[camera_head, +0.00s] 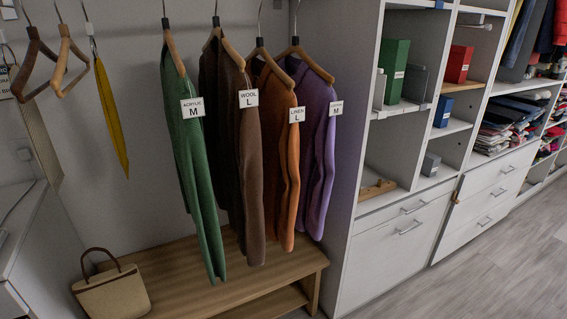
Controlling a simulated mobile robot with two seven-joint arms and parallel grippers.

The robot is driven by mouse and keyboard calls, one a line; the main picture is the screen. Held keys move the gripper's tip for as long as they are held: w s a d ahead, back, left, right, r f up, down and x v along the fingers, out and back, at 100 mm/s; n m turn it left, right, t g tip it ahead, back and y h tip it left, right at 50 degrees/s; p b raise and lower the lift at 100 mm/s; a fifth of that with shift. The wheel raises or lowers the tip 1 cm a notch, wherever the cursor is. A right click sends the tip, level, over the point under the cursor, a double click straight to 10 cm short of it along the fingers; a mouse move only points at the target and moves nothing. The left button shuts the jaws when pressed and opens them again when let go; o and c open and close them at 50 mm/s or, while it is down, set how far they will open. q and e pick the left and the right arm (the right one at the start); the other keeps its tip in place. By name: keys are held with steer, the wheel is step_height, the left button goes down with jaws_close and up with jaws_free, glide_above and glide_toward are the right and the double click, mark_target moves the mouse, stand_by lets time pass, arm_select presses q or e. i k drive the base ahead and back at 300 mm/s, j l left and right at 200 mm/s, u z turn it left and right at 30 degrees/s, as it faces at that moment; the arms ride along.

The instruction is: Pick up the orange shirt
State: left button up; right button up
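The orange shirt (286,150) hangs on a wooden hanger (269,62) in the middle of the camera_head view. It carries a white tag (297,115) reading LINEN L. A brown shirt (237,150) hangs just to its left and hides part of it. A purple shirt (318,150) hangs just to its right, close against it. A green shirt (196,180) hangs further left. The lower edge of the orange shirt hangs free above a wooden bench. Neither of my grippers is in view.
The wooden bench (180,278) stands below the shirts, with a beige handbag (113,291) at its left. Bare hangers (68,62) and a yellow item (111,115) hang at left. A grey partition and cubby shelving (404,135) stand at right. The floor (490,275) at lower right is clear.

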mark_target(280, 115)
steer(key=u, duration=3.25)
steer(key=z, duration=2)
steer(key=i+l+z, duration=0.15)
steer(key=l, duration=0.25)
steer(key=i+l+z, duration=0.2)
steer(key=l, duration=0.15)
steer(key=i+l, duration=0.1)
steer(key=l, duration=0.2)
steer(key=i+l, duration=0.1)
steer(key=l, duration=0.2)
